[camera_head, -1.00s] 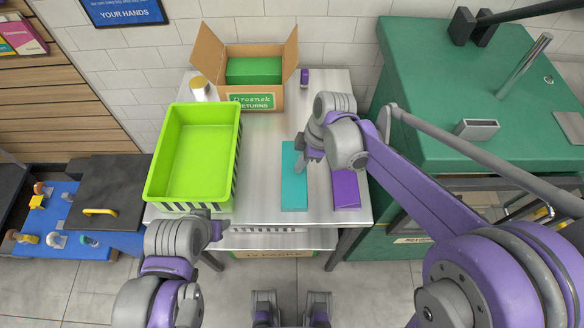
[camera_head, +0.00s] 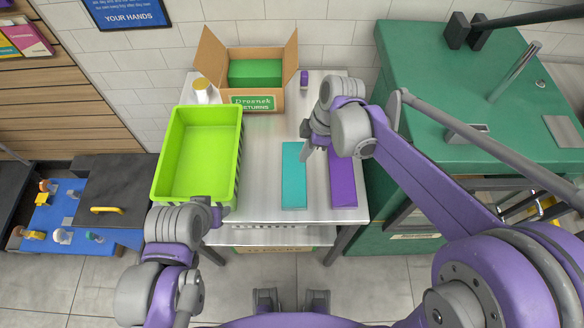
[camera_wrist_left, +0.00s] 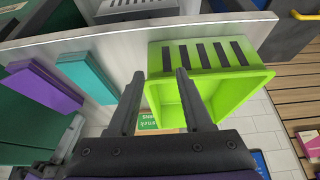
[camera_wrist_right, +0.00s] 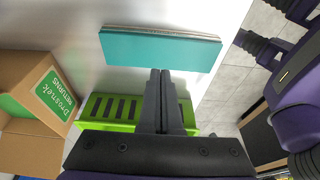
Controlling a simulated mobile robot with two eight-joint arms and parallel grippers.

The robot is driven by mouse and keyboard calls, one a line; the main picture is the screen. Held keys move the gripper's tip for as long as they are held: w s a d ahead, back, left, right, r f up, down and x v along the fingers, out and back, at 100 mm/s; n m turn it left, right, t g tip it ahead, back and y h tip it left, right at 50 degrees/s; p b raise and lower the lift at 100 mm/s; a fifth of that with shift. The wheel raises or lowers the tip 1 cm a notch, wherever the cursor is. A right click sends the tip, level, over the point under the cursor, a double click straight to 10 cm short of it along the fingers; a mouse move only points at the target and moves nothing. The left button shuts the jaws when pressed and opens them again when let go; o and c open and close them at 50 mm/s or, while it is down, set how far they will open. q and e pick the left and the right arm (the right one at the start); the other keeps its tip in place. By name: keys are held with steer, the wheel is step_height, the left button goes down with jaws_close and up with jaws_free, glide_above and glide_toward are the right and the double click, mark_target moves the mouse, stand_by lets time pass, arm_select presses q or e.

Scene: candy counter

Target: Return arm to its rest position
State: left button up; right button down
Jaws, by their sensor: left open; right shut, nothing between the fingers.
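My right gripper (camera_head: 308,150) is above the steel table, near the far end of the teal box (camera_head: 293,175). In the right wrist view its fingers (camera_wrist_right: 160,85) are shut with nothing between them, and the teal box (camera_wrist_right: 160,48) lies apart beyond the tips. A purple box (camera_head: 343,180) lies right of the teal one, partly behind my right arm. My left gripper (camera_head: 217,214) is by the near right corner of the green bin (camera_head: 238,160). In the left wrist view its fingers (camera_wrist_left: 160,92) are apart and empty, with the green bin (camera_wrist_left: 255,80) beyond them.
A cardboard returns box (camera_head: 212,60) holding a green item stands at the back of the table (camera_head: 265,150). A jar (camera_head: 203,90) stands beside it. A green counter (camera_head: 430,110) is on the right, and a blue mat (camera_head: 62,212) with small items is at left.

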stand_by(0.6)
steer(key=s+d+m+t+h, duration=0.3)
steer(key=s+d+m+t, duration=0.2)
steer(key=s+d+m, duration=0.9)
steer(key=s+m, duration=0.1)
steer(key=m, duration=0.3)
steer(key=shift+s, duration=0.25)
